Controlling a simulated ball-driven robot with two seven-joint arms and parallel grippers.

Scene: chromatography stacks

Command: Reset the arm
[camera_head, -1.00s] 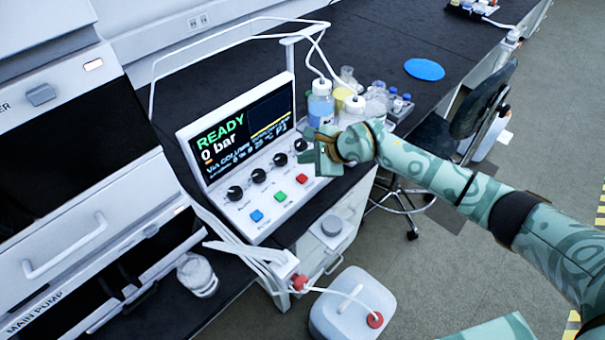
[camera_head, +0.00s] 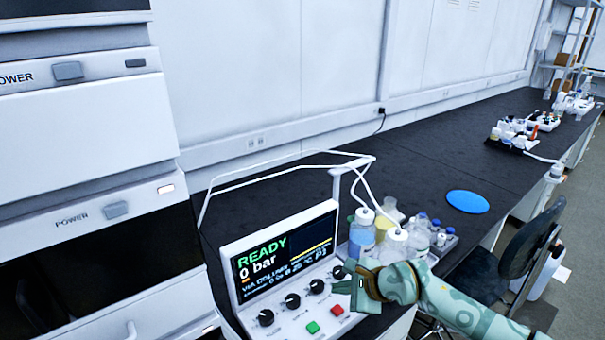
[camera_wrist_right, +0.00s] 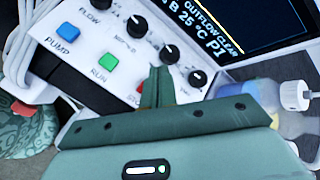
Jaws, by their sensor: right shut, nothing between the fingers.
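My right gripper (camera_head: 352,284) is at the right edge of the control panel (camera_head: 240,251), close in front of the knobs in the head view. It is shut and empty. In the right wrist view my right gripper (camera_wrist_right: 158,88) points at the panel (camera_wrist_right: 88,42), over the area between the knobs and the partly hidden red button. The green RUN button (camera_wrist_right: 108,62) and blue PUMP button (camera_wrist_right: 68,26) show there. The screen reads READY, 0 bar. I cannot tell whether the fingers touch the panel. My left gripper is not in view.
Bottles (camera_head: 362,236) stand just behind my right gripper, with tubes rising from them. A blue disc (camera_head: 467,201) lies on the black bench (camera_head: 420,165). White instrument stacks (camera_head: 85,110) fill the left. A chair (camera_head: 515,265) stands at the right.

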